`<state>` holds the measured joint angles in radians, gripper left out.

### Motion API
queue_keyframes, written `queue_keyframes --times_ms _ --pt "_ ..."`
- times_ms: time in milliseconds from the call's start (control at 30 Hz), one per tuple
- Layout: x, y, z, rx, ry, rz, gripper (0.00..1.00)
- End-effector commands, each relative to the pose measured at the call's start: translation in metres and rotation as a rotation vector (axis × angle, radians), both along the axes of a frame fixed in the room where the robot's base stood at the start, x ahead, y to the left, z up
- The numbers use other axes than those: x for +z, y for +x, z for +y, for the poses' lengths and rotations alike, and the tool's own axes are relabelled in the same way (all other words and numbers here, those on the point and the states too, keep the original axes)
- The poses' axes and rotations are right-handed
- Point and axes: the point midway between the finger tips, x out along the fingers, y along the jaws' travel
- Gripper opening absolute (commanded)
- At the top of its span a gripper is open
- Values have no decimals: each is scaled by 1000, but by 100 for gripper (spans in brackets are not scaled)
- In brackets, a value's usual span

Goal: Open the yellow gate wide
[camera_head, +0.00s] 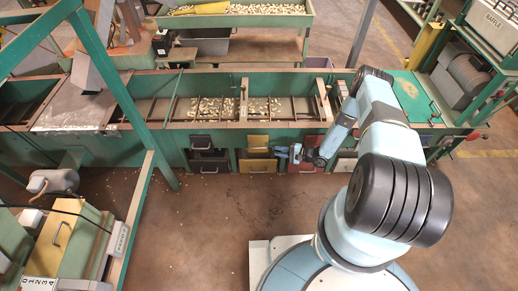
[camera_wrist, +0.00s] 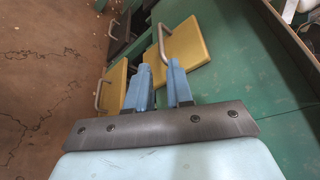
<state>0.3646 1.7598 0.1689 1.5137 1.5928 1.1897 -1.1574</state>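Two yellow gate panels sit one above the other on the front of the green hopper bench. The upper yellow panel (camera_head: 258,141) and the lower yellow panel (camera_head: 257,165) show in the head view. In the wrist view one yellow panel (camera_wrist: 190,42) has a metal bar handle (camera_wrist: 160,42), and the other yellow panel (camera_wrist: 113,86) has its own handle (camera_wrist: 98,95). My gripper (camera_wrist: 159,66) has its two blue fingers apart, with the first handle just beyond the fingertips. I cannot tell whether they touch it. In the head view my gripper (camera_head: 281,153) is right beside the yellow panels.
Dark panels (camera_head: 208,154) with handles are to the left of the yellow ones. A red panel (camera_head: 307,166) is close to my wrist on the right. The green bench wall (camera_wrist: 245,70) is close beside my gripper. Brown floor (camera_head: 215,220) in front is open.

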Motion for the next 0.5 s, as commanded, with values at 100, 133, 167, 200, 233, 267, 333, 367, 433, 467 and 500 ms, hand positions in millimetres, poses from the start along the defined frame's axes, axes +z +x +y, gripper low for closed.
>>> queue_keyframes --times_ms 100,133,167,200,233,267,333,367,433,467,500 --pt "-4 7 20 2 1 0 21" --pt "-5 9 24 2 1 -1 21" --pt "-6 11 29 1 2 -1 21" --pt "-8 14 35 1 1 -2 21" --pt "-9 16 40 1 1 -1 21" --pt "-10 17 45 1 1 -1 21" --pt "-13 21 56 1 0 -1 21" --pt "-14 23 60 1 1 -1 21" --pt "-16 27 71 1 0 -1 21" --pt "-17 29 75 1 0 -1 21" --pt "-18 31 79 -1 1 0 21"
